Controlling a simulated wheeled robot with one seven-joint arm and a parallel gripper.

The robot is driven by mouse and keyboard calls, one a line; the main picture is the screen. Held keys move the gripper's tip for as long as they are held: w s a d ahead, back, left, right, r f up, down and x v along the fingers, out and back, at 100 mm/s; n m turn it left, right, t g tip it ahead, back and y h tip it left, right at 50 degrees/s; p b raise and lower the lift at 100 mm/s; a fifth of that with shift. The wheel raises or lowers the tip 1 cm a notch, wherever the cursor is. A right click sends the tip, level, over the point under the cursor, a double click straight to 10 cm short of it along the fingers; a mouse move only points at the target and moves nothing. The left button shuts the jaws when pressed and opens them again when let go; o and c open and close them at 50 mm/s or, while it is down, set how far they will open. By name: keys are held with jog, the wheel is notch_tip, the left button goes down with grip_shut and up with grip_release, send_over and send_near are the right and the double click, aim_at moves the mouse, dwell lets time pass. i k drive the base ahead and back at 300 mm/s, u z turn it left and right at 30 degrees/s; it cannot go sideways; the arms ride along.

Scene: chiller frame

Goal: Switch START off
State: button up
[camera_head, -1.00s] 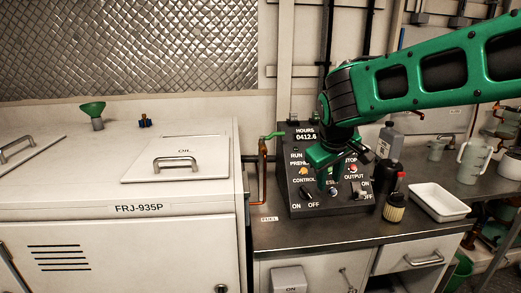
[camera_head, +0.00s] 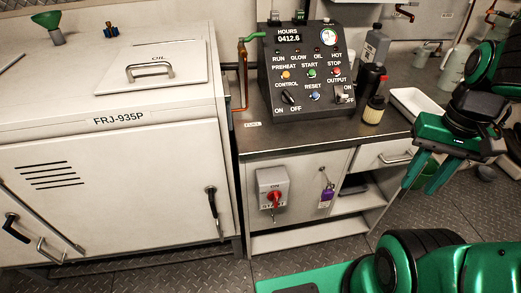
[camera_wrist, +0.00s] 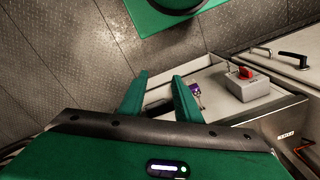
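A grey switch box (camera_head: 264,180) with a red rotary knob (camera_head: 275,197) sits on the front of the cabinet below the worktop; the lettering on it is too small to read surely. The box (camera_wrist: 250,90) and its red knob (camera_wrist: 245,73) also show in the wrist view, right of my fingers. A green button labelled START (camera_head: 310,73) is on the sloped control panel (camera_head: 290,56) on the worktop. My gripper (camera_head: 430,177) is open and empty, right of the switch box and apart from it. Its two spread fingers (camera_wrist: 160,95) show in the wrist view.
A purple tag (camera_head: 327,194) hangs from a key at the cabinet door beside the box. An open shelf (camera_head: 350,208) is right of it. The white FRJ-935P machine (camera_head: 110,170), with handles, stands left. Bottles and a white tray (camera_head: 415,103) stand on the worktop.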

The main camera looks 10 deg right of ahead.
aim_at(274, 196)
jog(key=u, duration=0.9)
jog(key=k, duration=1)
jog(key=z, duration=0.85)
jog(key=i, duration=0.5)
